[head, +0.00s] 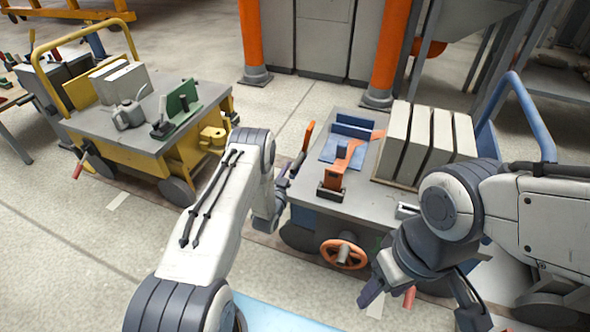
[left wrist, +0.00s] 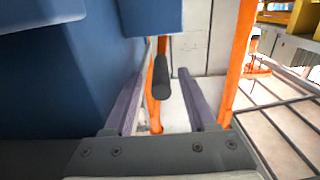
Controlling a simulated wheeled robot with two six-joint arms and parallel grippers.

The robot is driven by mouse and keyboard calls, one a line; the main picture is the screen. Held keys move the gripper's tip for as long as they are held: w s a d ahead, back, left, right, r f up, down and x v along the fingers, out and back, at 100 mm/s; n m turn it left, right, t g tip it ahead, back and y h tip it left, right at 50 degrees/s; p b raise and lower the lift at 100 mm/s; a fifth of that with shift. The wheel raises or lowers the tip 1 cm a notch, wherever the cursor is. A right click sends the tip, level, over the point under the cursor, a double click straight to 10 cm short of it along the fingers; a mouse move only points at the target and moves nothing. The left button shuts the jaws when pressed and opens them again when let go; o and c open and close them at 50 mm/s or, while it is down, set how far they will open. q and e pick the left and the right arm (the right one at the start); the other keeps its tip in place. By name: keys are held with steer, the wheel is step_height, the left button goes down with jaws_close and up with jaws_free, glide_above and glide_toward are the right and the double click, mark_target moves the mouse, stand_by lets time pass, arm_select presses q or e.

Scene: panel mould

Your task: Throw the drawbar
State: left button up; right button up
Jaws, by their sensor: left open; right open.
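An orange upright lever (head: 306,137) stands at the left edge of the blue cart (head: 352,203); I take it for the drawbar, but cannot be sure. My left gripper (head: 284,172) is beside its lower part, partly hidden by my forearm. In the left wrist view, the open left fingers (left wrist: 168,103) lie on either side of a dark grey round bar (left wrist: 161,78), with visible gaps. The bar's link to the lever is unclear. My right gripper (head: 372,290) is open at the cart's front right, one finger clearly showing, near a red handle (head: 410,297).
The cart carries an orange clamp (head: 343,168), a blue angle block (head: 350,136) and pale panels (head: 428,143). An orange handwheel (head: 343,254) is on its front. A yellow cart (head: 146,143) stands left. Orange posts (head: 250,40) rise behind. Floor between the carts is clear.

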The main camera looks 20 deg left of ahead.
mark_target(300, 156)
arm_select(q)
steer(key=shift+w+b, duration=0.35)
steer(key=shift+w, duration=0.85)
jaws_close()
steer(key=shift+s+f, duration=0.1)
stand_by(0.4)
